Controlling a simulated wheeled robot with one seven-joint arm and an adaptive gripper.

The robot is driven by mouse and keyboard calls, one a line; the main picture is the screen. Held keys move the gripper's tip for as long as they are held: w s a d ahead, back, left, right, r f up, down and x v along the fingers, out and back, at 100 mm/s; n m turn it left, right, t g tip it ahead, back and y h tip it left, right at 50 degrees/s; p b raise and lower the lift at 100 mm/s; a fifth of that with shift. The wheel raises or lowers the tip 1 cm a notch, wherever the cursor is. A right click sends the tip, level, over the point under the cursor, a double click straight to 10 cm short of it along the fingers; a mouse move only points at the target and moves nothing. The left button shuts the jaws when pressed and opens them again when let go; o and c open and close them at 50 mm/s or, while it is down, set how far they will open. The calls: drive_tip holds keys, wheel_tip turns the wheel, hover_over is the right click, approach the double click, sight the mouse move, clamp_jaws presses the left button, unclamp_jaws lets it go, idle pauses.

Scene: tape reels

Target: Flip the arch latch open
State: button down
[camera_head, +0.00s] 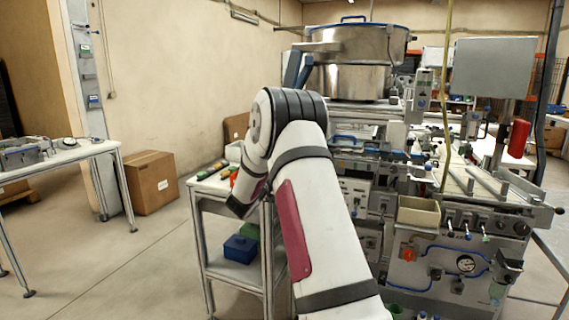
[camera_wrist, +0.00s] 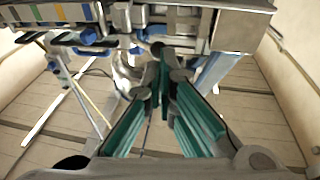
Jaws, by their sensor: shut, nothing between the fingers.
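My gripper (camera_wrist: 163,72) shows in the wrist view, with its teal-padded fingers drawn together at the tips and nothing between them. The tips point toward the underside or edge of a metal machine assembly (camera_wrist: 240,28) across the top of the picture. A curved silver part (camera_wrist: 124,72) lies just left of the tips, and a blue part (camera_wrist: 92,35) is farther up and left. I cannot tell which part is the arch latch, or whether the fingers touch anything. In the head view my arm hides the gripper.
In the head view the machine (camera_head: 462,215) fills the right, with a large steel drum (camera_head: 350,82) on top. A cart (camera_head: 236,272) holding a blue bin (camera_head: 241,249) stands beside my arm.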

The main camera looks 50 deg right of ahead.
drive_tip(key=v, duration=0.9)
drive_tip(key=shift+s+a, duration=0.25)
drive_tip(key=shift+s, duration=0.2)
drive_tip(key=shift+f, duration=0.1)
